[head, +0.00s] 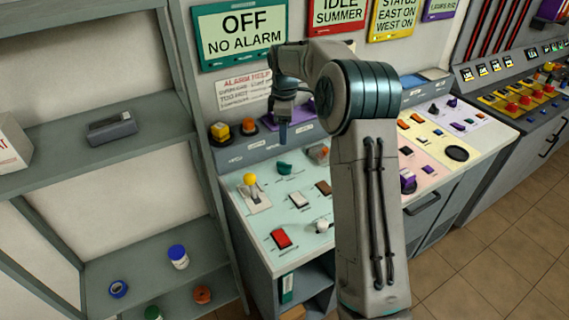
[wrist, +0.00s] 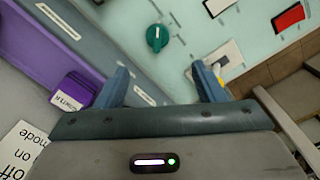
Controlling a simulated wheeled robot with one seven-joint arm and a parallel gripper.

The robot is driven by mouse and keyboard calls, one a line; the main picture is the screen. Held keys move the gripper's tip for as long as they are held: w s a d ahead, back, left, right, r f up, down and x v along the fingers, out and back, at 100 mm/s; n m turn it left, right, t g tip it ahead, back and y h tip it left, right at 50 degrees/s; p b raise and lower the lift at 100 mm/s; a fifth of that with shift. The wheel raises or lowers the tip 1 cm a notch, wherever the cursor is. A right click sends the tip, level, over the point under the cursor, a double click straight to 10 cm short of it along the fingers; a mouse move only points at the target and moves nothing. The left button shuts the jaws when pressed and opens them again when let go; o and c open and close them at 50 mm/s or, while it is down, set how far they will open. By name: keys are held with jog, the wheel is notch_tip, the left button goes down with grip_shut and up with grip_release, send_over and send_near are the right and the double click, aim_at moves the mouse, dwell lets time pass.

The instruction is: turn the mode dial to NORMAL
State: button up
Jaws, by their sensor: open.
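A teal dial (head: 284,168) sits on the pale green console panel (head: 240,185), the only round teal knob I see there. My gripper (head: 283,136) points down above the back part of the panel, behind the dial. In the wrist view my gripper (wrist: 160,68) has its two blue fingers spread apart, with nothing between them and apart from the dial.
A yellow-knobbed lever (head: 250,180) stands left of the dial. A red rocker switch (head: 281,238) and a white knob (head: 321,226) lie nearer the front. Yellow and orange buttons (head: 220,131) sit on the raised back ledge. Shelves (head: 110,150) stand at left; my arm hides the panel's right part.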

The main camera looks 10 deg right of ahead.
aim_at(285, 163)
jog(key=f, duration=0.4)
jog(key=f+p, duration=0.1)
jog(key=f, duration=0.4)
jog(key=f+p, duration=0.1)
jog(key=f, duration=0.4)
jog(key=shift+w+f, duration=0.25)
jog(key=shift+w, duration=0.05)
jog(key=c, duration=1)
